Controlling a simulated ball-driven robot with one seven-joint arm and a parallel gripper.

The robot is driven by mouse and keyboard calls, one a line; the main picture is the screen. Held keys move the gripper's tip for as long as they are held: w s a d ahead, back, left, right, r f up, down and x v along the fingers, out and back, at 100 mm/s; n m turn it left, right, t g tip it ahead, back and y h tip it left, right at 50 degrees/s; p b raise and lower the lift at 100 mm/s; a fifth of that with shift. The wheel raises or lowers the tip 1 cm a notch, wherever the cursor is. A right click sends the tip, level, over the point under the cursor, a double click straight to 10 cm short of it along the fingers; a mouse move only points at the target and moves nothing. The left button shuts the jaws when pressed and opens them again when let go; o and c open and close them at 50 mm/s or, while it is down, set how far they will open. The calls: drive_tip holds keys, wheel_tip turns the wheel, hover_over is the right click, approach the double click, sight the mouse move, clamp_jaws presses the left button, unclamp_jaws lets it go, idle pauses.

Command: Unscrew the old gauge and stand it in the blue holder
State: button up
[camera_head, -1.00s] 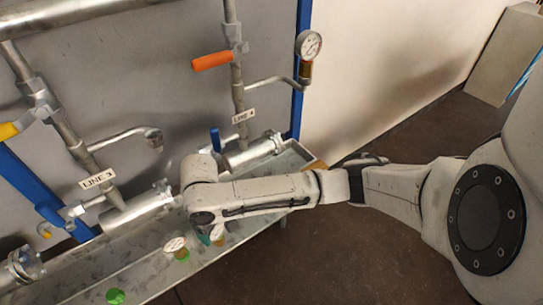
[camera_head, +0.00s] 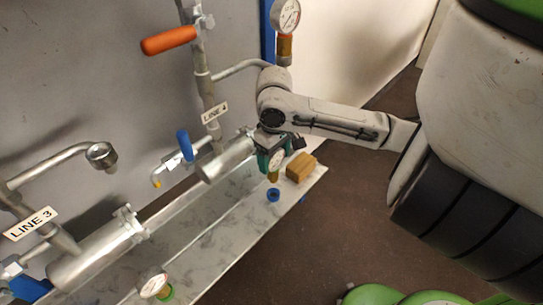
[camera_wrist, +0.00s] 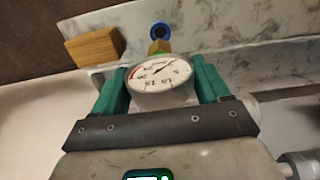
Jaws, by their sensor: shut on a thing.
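My gripper (camera_head: 272,160) is shut on a round white-faced gauge (camera_head: 276,161) with a brass stem pointing down. In the wrist view the gauge (camera_wrist: 163,78) sits between the green fingers, its dial facing the camera. The small blue ring-shaped holder (camera_head: 273,195) is on the metal ledge, just below the stem in the head view. In the wrist view the blue holder (camera_wrist: 160,31) shows just beyond the brass stem (camera_wrist: 160,47). The stem looks apart from the holder in the head view. The pipe socket on line 3 (camera_head: 101,155) is empty.
A wooden block (camera_head: 301,167) lies on the ledge right beside the held gauge. Another gauge (camera_head: 155,286) stands by a green holder at the front of the ledge. A third gauge (camera_head: 285,17) is mounted on line 4. An orange-handled valve (camera_head: 169,40) is at upper left.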

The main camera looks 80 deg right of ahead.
sight(274, 175)
drive_tip(key=shift+f+b, duration=1.7)
drive_tip(key=shift+f, duration=0.8)
drive_tip(key=shift+f+b, duration=0.7)
drive_tip(key=shift+f, duration=0.65)
drive_tip(key=o, duration=1.3)
drive_tip(key=shift+c, duration=0.2)
wheel_tip(274, 175, up, 11)
drive_tip(key=shift+a+f+p, duration=0.1)
drive_tip(key=shift+p, duration=0.9)
